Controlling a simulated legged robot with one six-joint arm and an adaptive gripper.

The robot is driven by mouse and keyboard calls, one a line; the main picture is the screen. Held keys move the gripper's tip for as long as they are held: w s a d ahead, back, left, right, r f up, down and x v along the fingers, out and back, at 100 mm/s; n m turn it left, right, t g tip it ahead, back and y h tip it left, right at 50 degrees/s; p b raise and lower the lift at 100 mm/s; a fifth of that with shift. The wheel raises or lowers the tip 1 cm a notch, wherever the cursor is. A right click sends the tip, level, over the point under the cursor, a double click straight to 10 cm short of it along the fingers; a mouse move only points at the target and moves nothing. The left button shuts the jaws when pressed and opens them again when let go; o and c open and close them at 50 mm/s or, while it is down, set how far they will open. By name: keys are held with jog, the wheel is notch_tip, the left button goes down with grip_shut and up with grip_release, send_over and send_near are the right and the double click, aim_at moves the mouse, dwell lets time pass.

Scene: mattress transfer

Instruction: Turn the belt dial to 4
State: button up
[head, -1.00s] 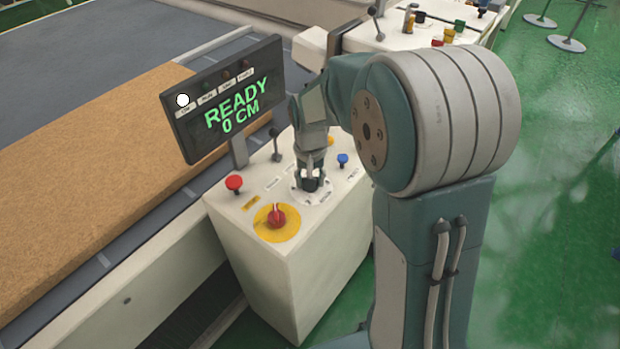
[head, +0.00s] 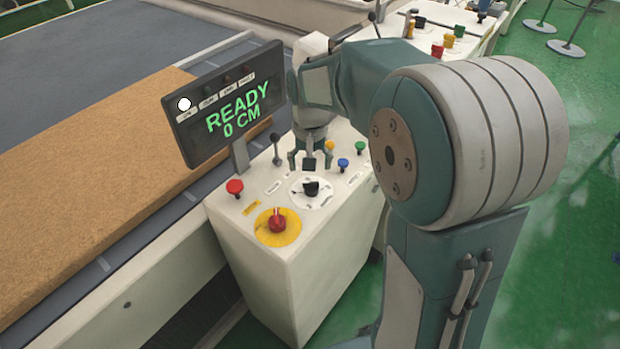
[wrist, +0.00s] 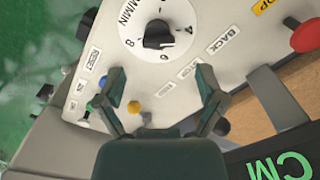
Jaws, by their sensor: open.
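The belt dial (head: 311,188) is a black knob on a white round scale on top of the console. In the wrist view the knob (wrist: 158,35) sits among printed numbers, with 6 and 8 readable and "M/MIN" at the edge. I cannot tell surely which number its pointer marks. My gripper (head: 309,163) is open and empty, above and behind the dial and apart from it. In the wrist view its spread fingers (wrist: 161,76) point toward the dial, with bare panel between.
A display (head: 228,105) reads "READY 0 CM". A red knob on a yellow disc (head: 277,222), a red button (head: 235,187), blue button (head: 343,163), green button (head: 359,147) and black lever (head: 276,148) surround the dial. A brown mattress (head: 90,170) lies on the belt at left.

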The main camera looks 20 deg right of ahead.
aim_at(310, 183)
notch_tip(310, 183, up, 5)
jog(key=shift+r, duration=0.1)
dwell(0.4)
jog(key=s+r+n+t, duration=0.2)
jog(key=s+t, duration=0.3)
jog(key=s, duration=1.6)
jog(key=shift+d+r+n+t, duration=0.15)
jog(key=shift+r+n+t, duration=0.2)
jog(key=shift+r, duration=0.5)
